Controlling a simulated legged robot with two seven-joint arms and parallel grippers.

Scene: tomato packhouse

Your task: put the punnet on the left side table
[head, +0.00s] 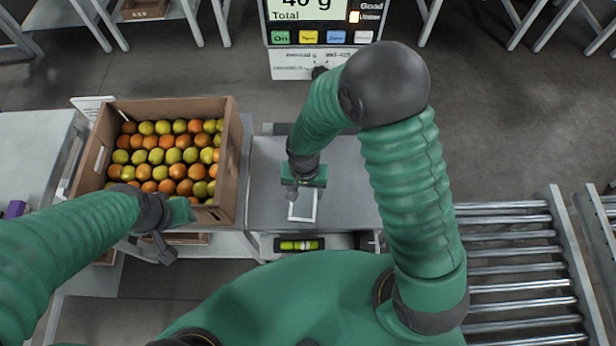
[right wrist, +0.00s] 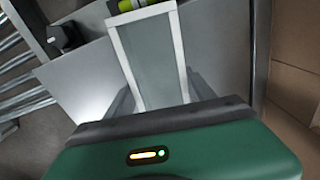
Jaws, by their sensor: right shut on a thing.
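The punnet (head: 302,206) is a small empty tray with a white rim, over the grey scale plate (head: 350,185) in the middle. My right gripper (head: 303,188) is shut on it at its far end. In the right wrist view the punnet (right wrist: 150,62) extends away from the fingers; whether it touches the plate I cannot tell. The left side table (head: 28,150) is the grey top at the far left, partly hidden by my left arm. My left gripper (head: 166,250) is by the crate's near edge; its fingers are too unclear to read.
A scale display (head: 318,20) rises behind. A roller conveyor (head: 515,270) is at the right. A green level vial (head: 300,245) sits in front of the plate.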

